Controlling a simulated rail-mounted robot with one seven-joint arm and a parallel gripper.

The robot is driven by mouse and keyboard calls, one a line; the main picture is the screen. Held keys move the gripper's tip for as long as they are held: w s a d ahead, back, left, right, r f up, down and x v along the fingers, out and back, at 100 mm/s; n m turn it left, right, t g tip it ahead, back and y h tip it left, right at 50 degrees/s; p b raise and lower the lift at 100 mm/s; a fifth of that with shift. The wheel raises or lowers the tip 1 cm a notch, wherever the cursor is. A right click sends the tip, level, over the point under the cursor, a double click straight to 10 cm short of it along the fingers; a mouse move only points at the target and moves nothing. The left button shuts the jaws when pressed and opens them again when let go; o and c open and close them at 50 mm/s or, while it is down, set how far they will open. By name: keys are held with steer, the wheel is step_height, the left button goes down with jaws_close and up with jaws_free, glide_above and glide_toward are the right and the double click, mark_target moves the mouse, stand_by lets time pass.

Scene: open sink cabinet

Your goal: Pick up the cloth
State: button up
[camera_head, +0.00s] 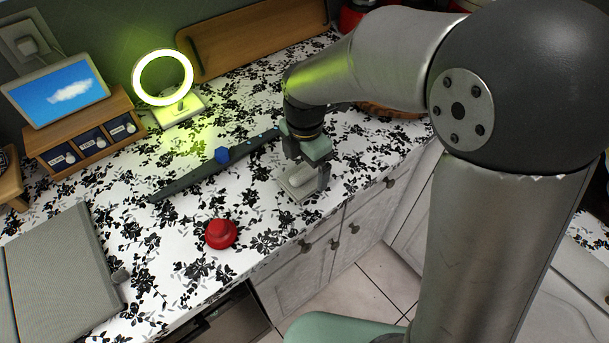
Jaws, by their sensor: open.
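A small pale grey folded item (294,184), which looks like the cloth, lies on the patterned countertop near its front edge. My gripper (308,180) points down right at it, with a dark finger on its right side. The gripper is open. The other finger is hard to make out. I cannot tell whether the fingers touch the item, and part of it is hidden by the gripper.
A red round object (220,234) sits at the front. A long dark bar (190,181) with a blue piece (222,155) lies behind.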

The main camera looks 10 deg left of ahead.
mark_target(306, 170)
steer(key=shift+w+f, duration=0.2)
steer(key=shift+f, duration=1.6)
steer(key=c, duration=1.1)
steer(key=shift+o, duration=0.2)
steer(key=shift+r, duration=0.1)
